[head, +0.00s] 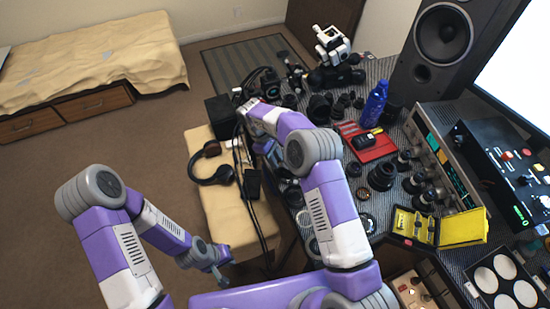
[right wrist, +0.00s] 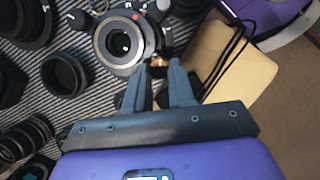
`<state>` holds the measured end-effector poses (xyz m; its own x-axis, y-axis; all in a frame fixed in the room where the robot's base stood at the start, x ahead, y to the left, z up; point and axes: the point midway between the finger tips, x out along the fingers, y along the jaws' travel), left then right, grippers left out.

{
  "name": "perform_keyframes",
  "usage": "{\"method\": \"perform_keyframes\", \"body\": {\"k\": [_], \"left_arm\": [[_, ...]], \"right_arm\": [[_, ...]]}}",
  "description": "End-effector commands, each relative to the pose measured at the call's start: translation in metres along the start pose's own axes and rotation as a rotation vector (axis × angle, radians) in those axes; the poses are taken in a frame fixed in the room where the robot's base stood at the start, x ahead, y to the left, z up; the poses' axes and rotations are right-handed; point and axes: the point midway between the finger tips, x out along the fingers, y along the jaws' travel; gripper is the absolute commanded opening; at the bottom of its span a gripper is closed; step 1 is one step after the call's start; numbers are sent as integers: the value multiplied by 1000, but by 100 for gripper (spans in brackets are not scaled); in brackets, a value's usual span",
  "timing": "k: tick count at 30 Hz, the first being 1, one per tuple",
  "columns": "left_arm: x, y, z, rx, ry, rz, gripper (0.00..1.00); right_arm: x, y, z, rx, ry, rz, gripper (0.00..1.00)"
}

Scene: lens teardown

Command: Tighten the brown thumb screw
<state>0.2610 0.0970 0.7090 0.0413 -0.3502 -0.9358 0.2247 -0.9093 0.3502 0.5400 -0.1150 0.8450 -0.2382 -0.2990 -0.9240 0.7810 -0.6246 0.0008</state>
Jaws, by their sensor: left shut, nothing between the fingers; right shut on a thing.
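The brown thumb screw (right wrist: 158,62) shows in the right wrist view as a small copper-brown piece between my right fingertips. My right gripper (right wrist: 160,72) is shut on it, with the two fingers on either side. The screw sits at the lower right edge of a camera body with a round lens (right wrist: 122,43), and the fingertips partly hide it. In the head view my right forearm covers this spot, so the screw cannot be made out there. My left gripper (head: 217,275) is shut and empty, low over the floor at the left, apart from the table.
Lenses and rings crowd the striped table around the camera, including a dark ring (right wrist: 64,74). A blue bottle (head: 374,103), a red tray (head: 378,153) and a yellow case (head: 463,228) stand to the right. Headphones (head: 211,164) lie on the tan bench.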

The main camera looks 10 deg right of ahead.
Motion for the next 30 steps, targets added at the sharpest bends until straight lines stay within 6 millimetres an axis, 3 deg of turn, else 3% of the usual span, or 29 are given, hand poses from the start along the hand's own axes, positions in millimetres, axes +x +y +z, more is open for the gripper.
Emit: {"method": "perform_keyframes", "body": {"k": [11, 12, 17, 25, 30], "left_arm": [[0, 0, 0, 0, 0, 0, 0], [0, 0, 0, 0, 0, 0, 0], [0, 0, 0, 0, 0, 0, 0], [0, 0, 0, 0, 0, 0, 0], [5, -2, 0, 0, 0, 0, 0]], "right_arm": [[0, 0, 0, 4, 1, -1, 0], [0, 0, 0, 4, 1, -1, 28], [0, 0, 0, 4, 1, -1, 50], [0, 1, 0, -5, 0, 4, 50], [1, -1, 0, -108, 0, 46, 50]]}}
